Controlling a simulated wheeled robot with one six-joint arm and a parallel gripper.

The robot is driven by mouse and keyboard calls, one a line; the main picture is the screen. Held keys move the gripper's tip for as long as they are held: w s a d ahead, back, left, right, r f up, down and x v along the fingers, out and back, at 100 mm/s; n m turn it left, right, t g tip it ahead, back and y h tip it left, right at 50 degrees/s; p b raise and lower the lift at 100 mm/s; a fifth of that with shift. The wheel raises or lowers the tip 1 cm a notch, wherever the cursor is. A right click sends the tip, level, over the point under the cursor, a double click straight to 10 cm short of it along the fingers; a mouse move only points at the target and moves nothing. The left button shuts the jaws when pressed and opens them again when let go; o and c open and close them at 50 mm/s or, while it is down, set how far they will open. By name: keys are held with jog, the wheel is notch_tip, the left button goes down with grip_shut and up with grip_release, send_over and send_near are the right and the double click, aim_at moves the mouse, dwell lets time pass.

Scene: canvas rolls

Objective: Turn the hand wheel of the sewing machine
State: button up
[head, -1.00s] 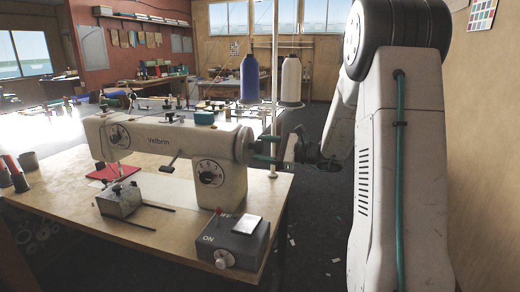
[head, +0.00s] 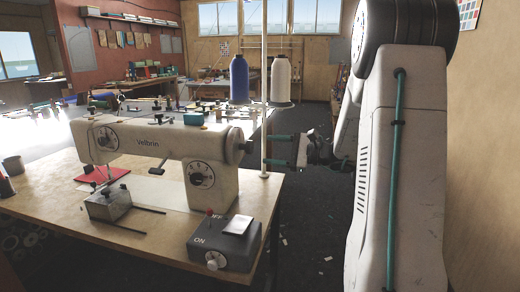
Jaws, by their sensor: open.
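The white sewing machine (head: 160,146) stands on the wooden table, with a dial on its pillar. A gap separates the fingertips from the wheel, and the thread stand's pole shows in that gap.
The thread stand holds a blue cone (head: 239,79) and a white cone (head: 280,79). A grey switch box (head: 222,246) sits at the table's front right corner. A metal block (head: 108,204) lies in front of the machine. Dark floor is open right of the table.

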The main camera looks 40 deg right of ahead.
aim_at(252, 147)
jog(key=w+a+n, duration=0.1)
jog(key=w+n, duration=0.1)
jog(key=n, duration=0.7)
jog(key=w+a+n, duration=0.2)
jog(key=n, duration=0.7)
jog(key=w+a+n, duration=0.2)
jog(key=n, duration=0.7)
jog(key=shift+r, duration=0.25)
jog(key=c, duration=1)
